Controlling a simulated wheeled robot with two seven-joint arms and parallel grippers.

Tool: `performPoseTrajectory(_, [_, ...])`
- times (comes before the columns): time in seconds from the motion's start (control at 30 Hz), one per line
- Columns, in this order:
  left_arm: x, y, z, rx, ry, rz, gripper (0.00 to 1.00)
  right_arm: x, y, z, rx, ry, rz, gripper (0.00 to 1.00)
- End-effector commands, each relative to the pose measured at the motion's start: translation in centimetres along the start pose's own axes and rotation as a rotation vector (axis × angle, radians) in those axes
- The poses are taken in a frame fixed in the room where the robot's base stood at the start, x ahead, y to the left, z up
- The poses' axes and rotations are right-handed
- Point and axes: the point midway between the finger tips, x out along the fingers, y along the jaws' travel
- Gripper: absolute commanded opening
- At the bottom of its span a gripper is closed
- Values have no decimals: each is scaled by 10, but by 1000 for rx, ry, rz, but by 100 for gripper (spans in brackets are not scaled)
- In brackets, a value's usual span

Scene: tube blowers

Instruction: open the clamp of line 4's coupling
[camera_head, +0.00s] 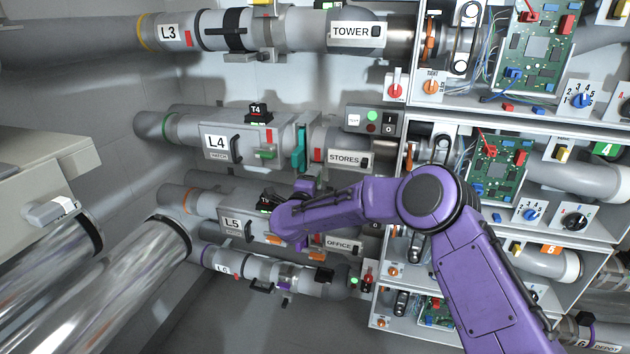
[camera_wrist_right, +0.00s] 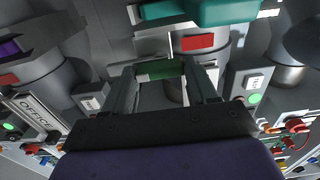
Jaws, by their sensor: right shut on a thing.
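Line 4's pipe runs across the middle of the head view, with an L4 plate (camera_head: 217,142) and a teal coupling collar (camera_head: 298,148). The collar also shows at the top of the right wrist view (camera_wrist_right: 225,10). My right gripper (camera_head: 303,183) is just below the collar, its fingertips hard to make out there. In the right wrist view its two dark fingers are shut on a green clamp handle (camera_wrist_right: 160,70), which lies across between them beside the collar. How far the clamp stands open cannot be told. My left gripper is not in view.
A black T4 tag (camera_head: 258,110) stands on line 4, and a STORES plate (camera_head: 345,160) is right of the collar. Panels with circuit boards (camera_head: 497,165) fill the right side.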

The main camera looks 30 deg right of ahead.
Motion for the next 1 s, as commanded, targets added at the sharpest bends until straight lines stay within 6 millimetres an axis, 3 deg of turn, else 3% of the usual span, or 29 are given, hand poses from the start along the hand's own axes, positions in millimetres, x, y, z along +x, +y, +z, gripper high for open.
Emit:
performPoseTrajectory(0.4, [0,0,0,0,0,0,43,-1,2,0,-14,-2,3,3])
performPoseTrajectory(0.43, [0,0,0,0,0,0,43,-1,2,0,-14,-2,3,67])
performPoseTrajectory(0.5, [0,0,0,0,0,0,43,-1,2,0,-13,-2,3,83])
performPoseTrajectory(0.8, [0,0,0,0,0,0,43,-3,1,0,-9,-2,1,83])
performPoseTrajectory(1.0, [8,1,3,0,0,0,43,-40,2,2,-10,-6,1,83])
